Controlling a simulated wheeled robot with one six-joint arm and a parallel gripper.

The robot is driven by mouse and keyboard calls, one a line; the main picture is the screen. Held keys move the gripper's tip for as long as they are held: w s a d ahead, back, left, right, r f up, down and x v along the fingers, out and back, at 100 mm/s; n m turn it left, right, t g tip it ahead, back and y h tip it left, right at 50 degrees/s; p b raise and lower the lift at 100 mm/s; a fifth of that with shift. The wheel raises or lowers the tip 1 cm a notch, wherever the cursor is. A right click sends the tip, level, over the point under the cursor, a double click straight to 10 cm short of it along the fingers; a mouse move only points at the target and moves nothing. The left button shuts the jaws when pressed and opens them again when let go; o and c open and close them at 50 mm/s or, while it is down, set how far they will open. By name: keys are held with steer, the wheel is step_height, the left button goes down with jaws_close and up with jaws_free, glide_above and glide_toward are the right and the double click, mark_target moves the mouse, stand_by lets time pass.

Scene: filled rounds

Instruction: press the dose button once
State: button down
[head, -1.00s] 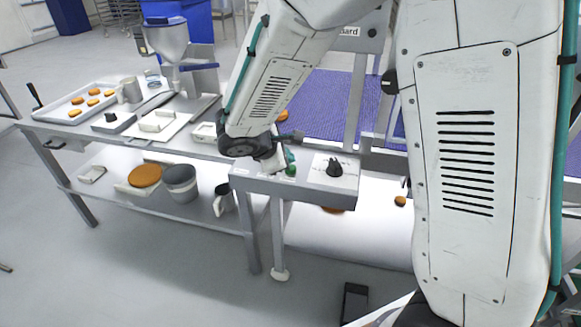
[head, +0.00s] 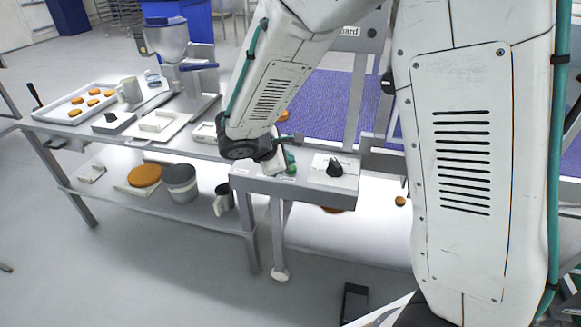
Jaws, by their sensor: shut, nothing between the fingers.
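A grey control panel (head: 253,184) stands at the front end of the conveyor. A small grey box with a dark knob or button (head: 111,117) lies on the left table near the hopper machine (head: 168,42). The labels are too small to read, so I cannot tell which is the dose button.
The left table holds a tray of orange-brown rounds (head: 64,116), a jug (head: 130,90) and a white board (head: 160,124). The purple conveyor belt (head: 325,105) lies behind the panel. A bucket (head: 181,184) stands on the lower shelf. My arm hides much of the right.

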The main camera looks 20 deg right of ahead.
steer(key=shift+f, duration=0.7)
stand_by(0.7)
steer(key=shift+r, duration=1)
steer(key=shift+r, duration=2.5)
